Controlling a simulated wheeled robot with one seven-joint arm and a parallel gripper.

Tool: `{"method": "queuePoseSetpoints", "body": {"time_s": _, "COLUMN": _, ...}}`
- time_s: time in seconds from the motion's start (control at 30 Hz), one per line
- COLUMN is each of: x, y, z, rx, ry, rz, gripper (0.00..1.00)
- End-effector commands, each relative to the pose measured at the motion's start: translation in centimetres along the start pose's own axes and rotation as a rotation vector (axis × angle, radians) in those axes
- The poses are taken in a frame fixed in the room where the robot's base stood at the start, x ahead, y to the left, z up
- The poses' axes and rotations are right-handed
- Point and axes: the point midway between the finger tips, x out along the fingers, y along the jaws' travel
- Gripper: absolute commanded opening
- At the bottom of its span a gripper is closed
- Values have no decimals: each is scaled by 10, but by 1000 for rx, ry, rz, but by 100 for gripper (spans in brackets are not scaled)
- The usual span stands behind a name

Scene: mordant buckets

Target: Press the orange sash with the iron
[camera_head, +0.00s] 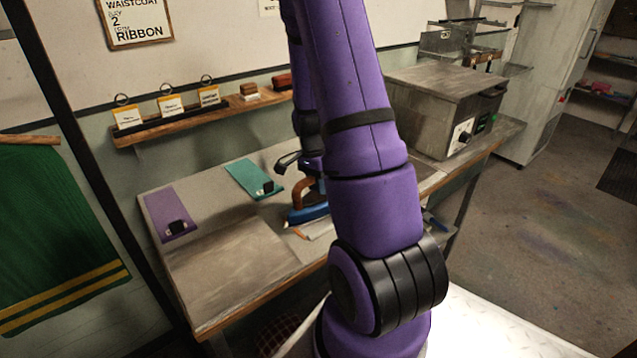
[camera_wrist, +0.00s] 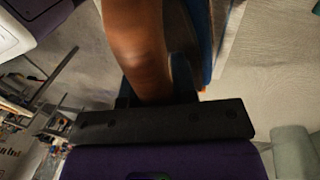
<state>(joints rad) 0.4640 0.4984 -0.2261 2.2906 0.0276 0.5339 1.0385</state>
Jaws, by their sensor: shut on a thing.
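My gripper (camera_head: 309,178) is shut on the brown handle of the iron (camera_head: 310,214), whose blue body sits low over the worktable. In the wrist view the brown handle (camera_wrist: 137,40) fills the space between my dark fingers (camera_wrist: 155,88), and part of the blue body (camera_wrist: 205,45) shows beside it. I cannot tell whether the iron's sole touches the surface. A small orange strip (camera_head: 298,232) shows by the front of the iron, next to something pale; I cannot tell if it is the orange sash. My arm hides much of the table there.
A purple cloth (camera_head: 163,204) and a teal cloth (camera_head: 246,176) lie on the worktable (camera_head: 230,262), each with a small dark object on it. A grey metal box (camera_head: 430,98) with a dial stands at the right end. A wall shelf (camera_head: 160,132) holds labelled cards. The front left tabletop is clear.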

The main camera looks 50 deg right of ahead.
Motion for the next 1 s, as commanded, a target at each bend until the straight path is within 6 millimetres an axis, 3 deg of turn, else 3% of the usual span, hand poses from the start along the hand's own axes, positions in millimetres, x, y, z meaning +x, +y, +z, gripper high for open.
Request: {"method": "queuePoseSetpoints", "body": {"time_s": 1.0, "x": 5, "y": -1, "z": 0, "rx": 0, "ry": 0, "rz": -1, "gripper": 0}}
